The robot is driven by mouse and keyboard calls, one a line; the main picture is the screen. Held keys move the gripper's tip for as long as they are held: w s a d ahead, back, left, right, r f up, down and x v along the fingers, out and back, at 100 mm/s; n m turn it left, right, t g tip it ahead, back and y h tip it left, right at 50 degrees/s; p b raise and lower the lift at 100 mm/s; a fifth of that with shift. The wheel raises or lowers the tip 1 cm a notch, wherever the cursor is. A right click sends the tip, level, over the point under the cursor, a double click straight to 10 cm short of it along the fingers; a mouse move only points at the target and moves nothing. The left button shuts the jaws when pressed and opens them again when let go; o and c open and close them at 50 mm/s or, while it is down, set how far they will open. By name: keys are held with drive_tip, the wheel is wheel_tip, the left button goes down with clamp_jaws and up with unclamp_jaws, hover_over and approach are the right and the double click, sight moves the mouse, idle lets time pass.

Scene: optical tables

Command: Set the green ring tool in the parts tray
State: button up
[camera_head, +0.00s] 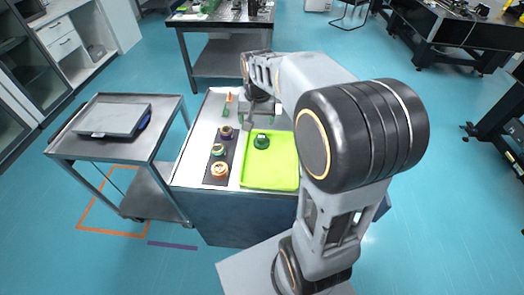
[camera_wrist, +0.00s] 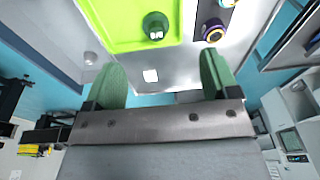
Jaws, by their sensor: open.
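The green ring tool (camera_head: 261,142) sits in the lime-green parts tray (camera_head: 270,178), near its far edge. In the wrist view the green ring tool (camera_wrist: 155,26) rests on the bare floor of the tray (camera_wrist: 108,25), apart from the tray's rim. My gripper (camera_head: 261,120) is above the table just beyond the tray's far edge. In the wrist view my gripper (camera_wrist: 160,78) has its two green fingers wide apart with nothing between them. The ring tool is outside the fingers and not touched by them.
A dark mat (camera_head: 210,183) left of the tray holds a purple ring (camera_head: 226,131), a teal one (camera_head: 217,149) and an orange one (camera_head: 219,170). An orange-topped item (camera_head: 228,98) stands farther back. A steel cart (camera_head: 165,140) with a grey box (camera_head: 113,120) stands left.

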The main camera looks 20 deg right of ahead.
drive_tip(key=s+a+r+n+t, duration=0.1)
drive_tip(key=s+a+n, duration=0.4)
drive_tip(key=s, duration=1)
drive_tip(key=shift+t, duration=0.8)
drive_tip(key=shift+r, duration=0.1)
